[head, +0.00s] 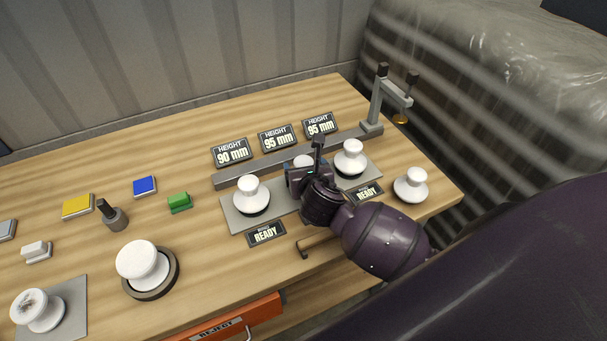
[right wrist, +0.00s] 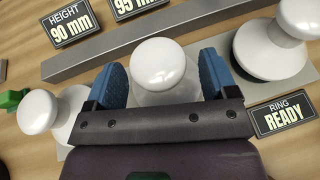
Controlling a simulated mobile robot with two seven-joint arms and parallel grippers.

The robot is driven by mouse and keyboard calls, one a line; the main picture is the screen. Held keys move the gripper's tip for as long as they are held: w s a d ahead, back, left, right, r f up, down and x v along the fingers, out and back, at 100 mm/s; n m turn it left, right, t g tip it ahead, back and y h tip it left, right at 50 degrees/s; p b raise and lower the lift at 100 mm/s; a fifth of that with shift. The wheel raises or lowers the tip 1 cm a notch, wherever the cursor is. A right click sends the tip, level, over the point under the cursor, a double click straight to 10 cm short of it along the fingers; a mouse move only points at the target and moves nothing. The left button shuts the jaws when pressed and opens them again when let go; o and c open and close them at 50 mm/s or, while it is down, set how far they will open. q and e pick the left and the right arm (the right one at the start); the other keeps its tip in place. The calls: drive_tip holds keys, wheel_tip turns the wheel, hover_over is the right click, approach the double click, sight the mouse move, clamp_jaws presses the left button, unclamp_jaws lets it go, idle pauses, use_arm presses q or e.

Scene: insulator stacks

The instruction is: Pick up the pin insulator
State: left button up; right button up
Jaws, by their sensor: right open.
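Several white insulators stand on the table; I cannot tell by looks which is the pin insulator. One white insulator (right wrist: 160,63) lies between the two blue fingers of my right gripper (right wrist: 162,78) in the right wrist view, with a gap to each finger. In the head view this middle insulator (head: 303,160) is mostly hidden behind my right gripper (head: 307,170), which is open. White insulators stand on either side of it, on the left (head: 250,191) and on the right (head: 350,157). My left gripper is not in view.
Three height signs (head: 278,138) stand behind a grey rail (head: 228,180). Another white insulator (head: 411,184) stands near the right table edge. A gauge stand (head: 374,105) is at the back right. A larger insulator (head: 142,262) sits in a dark ring at the front left.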

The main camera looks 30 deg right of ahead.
drive_tip(key=shift+x, duration=0.85)
drive_tip(key=c, duration=1.2)
drive_tip(key=shift+c, duration=0.7)
drive_tip(key=shift+r, duration=0.1)
